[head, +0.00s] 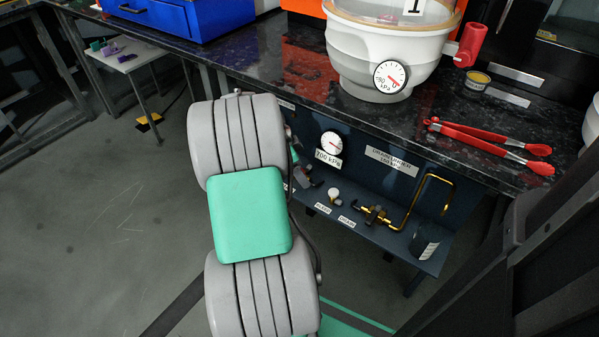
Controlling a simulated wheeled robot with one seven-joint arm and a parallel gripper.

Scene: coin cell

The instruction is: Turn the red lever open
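A thick red handle (471,45) sticks out on the right side of the white vessel on the bench. On the lower panel, small dark grey and reddish parts (307,178) show just past the right edge of my arm. I cannot tell whether they are a red lever, part of my gripper, or both. My grey and green arm covers the middle of the view and hides the left part of the panel. My gripper's fingers cannot be made out clearly, nor whether they touch anything.
The dark panel under the bench carries a gauge (331,144), a white knob (334,194), a brass valve and pipe (376,214) and a dark cup (425,241). Red tongs (490,140) and a small tin (477,81) lie on the black benchtop.

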